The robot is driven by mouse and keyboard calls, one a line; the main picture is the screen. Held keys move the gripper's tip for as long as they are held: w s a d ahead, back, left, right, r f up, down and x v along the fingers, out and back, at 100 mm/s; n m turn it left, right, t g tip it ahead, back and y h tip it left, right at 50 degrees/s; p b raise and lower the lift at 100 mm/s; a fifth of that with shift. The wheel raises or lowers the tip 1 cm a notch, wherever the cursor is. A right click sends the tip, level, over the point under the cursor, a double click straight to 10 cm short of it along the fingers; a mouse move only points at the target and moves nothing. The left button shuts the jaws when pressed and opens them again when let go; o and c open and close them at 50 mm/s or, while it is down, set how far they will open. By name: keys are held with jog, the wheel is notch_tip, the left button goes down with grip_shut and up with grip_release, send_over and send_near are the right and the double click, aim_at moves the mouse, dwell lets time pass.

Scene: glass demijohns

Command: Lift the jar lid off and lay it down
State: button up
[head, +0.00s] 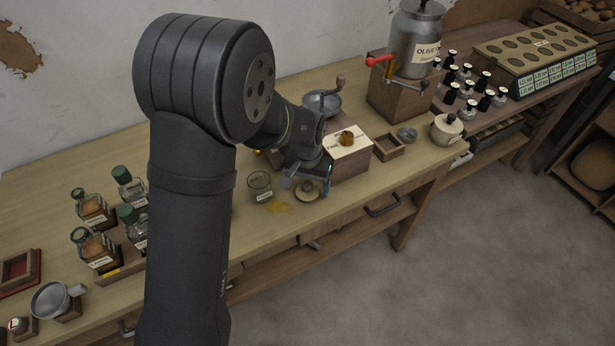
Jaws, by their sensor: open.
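A small glass jar (260,189) with a pale label stands on the bench, and no lid shows on its top. A round tan lid with a darker knob (308,194) lies on the bench to the right of the jar. My gripper (307,184) is open and points down just above this lid. Its fingertips are small in this view, so I cannot tell whether they touch the knob. A cream pot (446,128) with its own lid stands further right.

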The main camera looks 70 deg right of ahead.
notch_tip(320, 180, up, 17)
jog(key=shift+r, duration=0.2)
jog(key=shift+f, duration=0.1)
dwell(0.5)
notch_tip(320, 180, down, 17)
jog(key=shift+f, duration=0.1)
dwell(0.5)
